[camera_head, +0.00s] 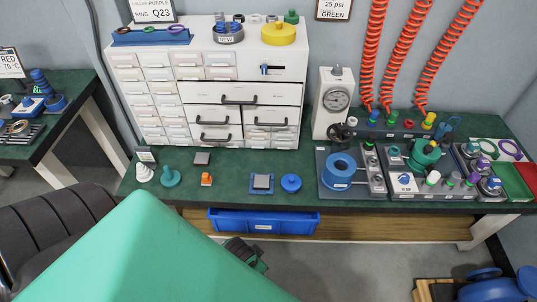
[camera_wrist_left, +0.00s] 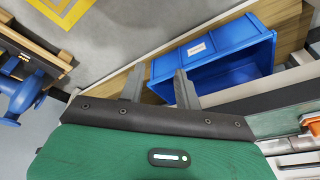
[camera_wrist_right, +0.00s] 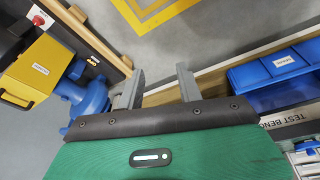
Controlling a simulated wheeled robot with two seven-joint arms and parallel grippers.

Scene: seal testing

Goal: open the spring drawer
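A white drawer cabinet (camera_head: 200,90) stands at the back left of the bench. It has a wide drawer (camera_head: 240,93), two lower drawers on the left (camera_head: 214,116) and right (camera_head: 272,116) with black handles, and several small labelled drawers (camera_head: 150,87). All look shut. Their labels are too small to read, so I cannot tell which is the spring drawer. My left gripper (camera_wrist_left: 158,88) is open and empty, low in front of the bench; part of it shows in the head view (camera_head: 247,254). My right gripper (camera_wrist_right: 158,88) is open and empty, and is not seen in the head view.
A blue bin (camera_head: 264,222) sits under the bench's front edge; it also shows in the left wrist view (camera_wrist_left: 210,58). Small parts, a blue cap (camera_head: 291,183) and fixtures (camera_head: 350,172) stand on the green benchtop. A blue valve (camera_wrist_right: 84,93) stands near my right gripper.

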